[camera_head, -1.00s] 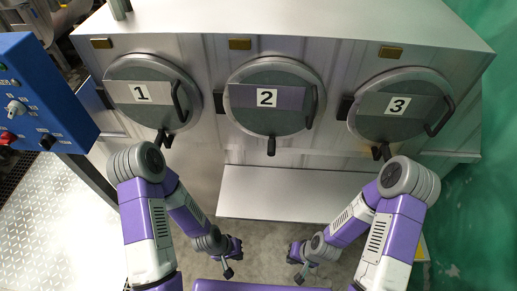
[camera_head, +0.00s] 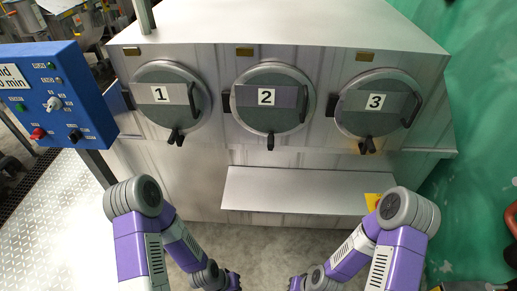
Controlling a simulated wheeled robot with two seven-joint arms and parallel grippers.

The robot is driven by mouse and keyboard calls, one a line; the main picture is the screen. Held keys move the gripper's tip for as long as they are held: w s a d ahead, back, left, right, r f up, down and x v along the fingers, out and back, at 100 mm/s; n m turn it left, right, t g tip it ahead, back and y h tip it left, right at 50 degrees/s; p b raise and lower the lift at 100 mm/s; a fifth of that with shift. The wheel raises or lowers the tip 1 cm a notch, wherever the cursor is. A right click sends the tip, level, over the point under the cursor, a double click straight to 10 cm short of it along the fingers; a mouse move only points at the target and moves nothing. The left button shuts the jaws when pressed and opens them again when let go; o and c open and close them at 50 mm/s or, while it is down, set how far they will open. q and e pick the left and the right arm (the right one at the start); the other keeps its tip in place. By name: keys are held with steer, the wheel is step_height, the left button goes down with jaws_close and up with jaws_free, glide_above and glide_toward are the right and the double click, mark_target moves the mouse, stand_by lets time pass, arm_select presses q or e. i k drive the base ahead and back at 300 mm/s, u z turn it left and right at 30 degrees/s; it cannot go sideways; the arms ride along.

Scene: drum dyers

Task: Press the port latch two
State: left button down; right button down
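Port two (camera_head: 248,114) is the middle round grey door on the metal machine, marked with a black 2 on a white label. Its black latch (camera_head: 270,141) hangs at the bottom rim and points down. A black curved handle (camera_head: 304,103) is on the door's right side. The door looks closed. My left gripper (camera_head: 231,281) and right gripper (camera_head: 297,284) are low at the bottom edge, well below and apart from the latch. Both are partly cut off, and their fingers cannot be made out.
Port one (camera_head: 155,119) is on the left and port three (camera_head: 357,122) on the right, each with a black latch. A metal shelf (camera_head: 290,190) juts out below the ports. A blue control panel (camera_head: 75,95) stands at the left. The floor before the shelf is clear.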

mark_target(270, 137)
steer(key=u, duration=1.45)
steer(key=i, duration=0.6)
steer(key=z, duration=1)
